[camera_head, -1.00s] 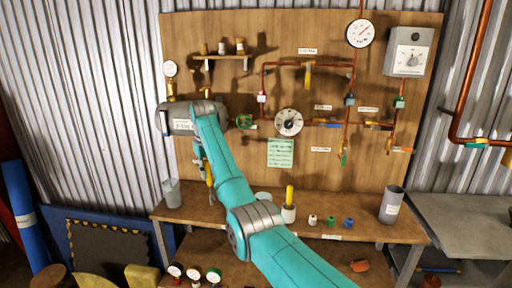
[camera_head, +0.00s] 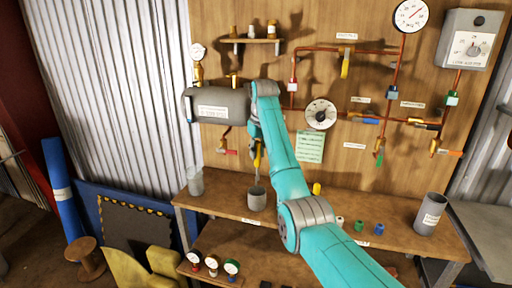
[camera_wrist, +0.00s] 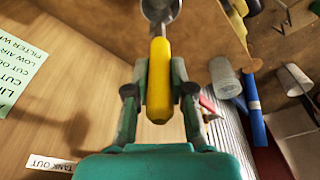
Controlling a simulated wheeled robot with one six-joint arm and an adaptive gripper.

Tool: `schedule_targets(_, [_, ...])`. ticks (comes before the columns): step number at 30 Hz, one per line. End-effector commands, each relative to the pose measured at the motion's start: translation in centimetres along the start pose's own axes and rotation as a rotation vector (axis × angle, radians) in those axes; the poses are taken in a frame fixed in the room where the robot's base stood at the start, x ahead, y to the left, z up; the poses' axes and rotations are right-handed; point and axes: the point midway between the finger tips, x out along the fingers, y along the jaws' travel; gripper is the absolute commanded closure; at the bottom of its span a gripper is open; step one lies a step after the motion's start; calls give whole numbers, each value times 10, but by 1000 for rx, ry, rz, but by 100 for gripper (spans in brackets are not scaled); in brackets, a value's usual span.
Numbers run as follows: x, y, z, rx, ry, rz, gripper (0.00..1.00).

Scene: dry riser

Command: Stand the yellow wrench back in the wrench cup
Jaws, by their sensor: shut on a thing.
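The yellow wrench (camera_head: 257,155) hangs roughly upright in my gripper (camera_head: 256,138), handle up and metal shank down. The grey wrench cup (camera_head: 257,200) stands on the upper bench shelf, directly below the wrench in the head view. The lower end of the shank is at or near the cup's rim; I cannot tell if it is inside. In the wrist view my gripper (camera_wrist: 159,95) is shut on the yellow handle of the wrench (camera_wrist: 159,78). A grey rounded metal shape shows beyond the handle's far end.
A clear glass (camera_head: 195,182) stands left of the cup. A yellow-topped thing (camera_head: 316,188) and small coloured fittings (camera_head: 359,226) stand to the right, beyond my arm. A tall grey canister (camera_head: 430,214) is at the right end. A grey tank (camera_head: 215,105) is on the board above.

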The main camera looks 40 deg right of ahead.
Motion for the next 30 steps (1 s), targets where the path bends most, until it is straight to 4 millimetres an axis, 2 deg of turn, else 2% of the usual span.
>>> schedule_targets(8, [19, 5, 9, 1, -1, 0, 100])
schedule_targets(30, [69, -9, 11, -2, -2, -1, 100])
